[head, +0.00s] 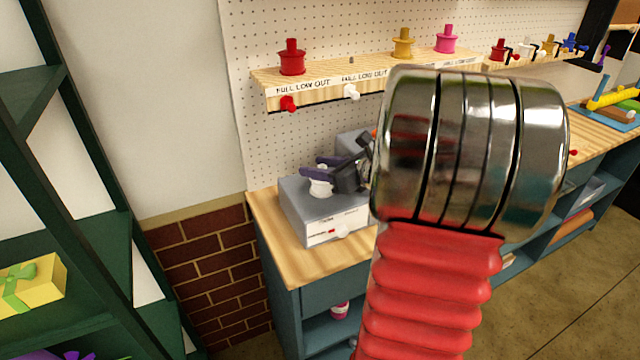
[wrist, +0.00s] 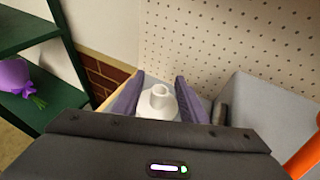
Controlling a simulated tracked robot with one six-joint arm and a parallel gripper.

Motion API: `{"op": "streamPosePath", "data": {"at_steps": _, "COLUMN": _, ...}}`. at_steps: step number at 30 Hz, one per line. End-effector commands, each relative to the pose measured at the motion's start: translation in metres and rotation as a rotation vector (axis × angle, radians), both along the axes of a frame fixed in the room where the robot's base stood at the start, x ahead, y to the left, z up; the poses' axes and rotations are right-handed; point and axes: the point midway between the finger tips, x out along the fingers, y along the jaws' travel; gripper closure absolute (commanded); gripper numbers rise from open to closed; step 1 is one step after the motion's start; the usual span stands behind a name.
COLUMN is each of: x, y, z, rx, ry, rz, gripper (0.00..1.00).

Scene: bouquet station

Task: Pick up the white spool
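The white spool (head: 320,187) stands upright on top of a grey box (head: 300,212) at the left end of the wooden workbench. In the wrist view the white spool (wrist: 159,101) shows its hollow neck, with its wider lower part between two purple fingers. My gripper (head: 313,168) is over the spool, with one finger on each side. In the wrist view my gripper (wrist: 156,88) is open around the spool. Its lower part is partly hidden by the gripper body.
A wooden shelf (head: 262,76) on the pegboard holds a red spool (head: 291,57), a yellow spool (head: 403,43) and a pink spool (head: 447,39). An orange object (wrist: 304,158) is at right in the wrist view. A green rack (head: 98,237) stands left.

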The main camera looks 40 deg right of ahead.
Motion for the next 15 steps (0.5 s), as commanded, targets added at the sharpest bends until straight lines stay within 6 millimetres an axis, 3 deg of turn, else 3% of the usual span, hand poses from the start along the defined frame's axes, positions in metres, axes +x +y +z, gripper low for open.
{"op": "streamPosePath", "data": {"at_steps": 6, "x": 0.022, "y": 0.003, "z": -0.009, "rx": 0.0, "ry": 0.0, "rz": 0.0, "gripper": 0.61}}
{"op": "streamPosePath", "data": {"at_steps": 15, "x": 0.024, "y": 0.002, "z": -0.009, "rx": 0.0, "ry": 0.0, "rz": -0.002, "gripper": 0.61}}
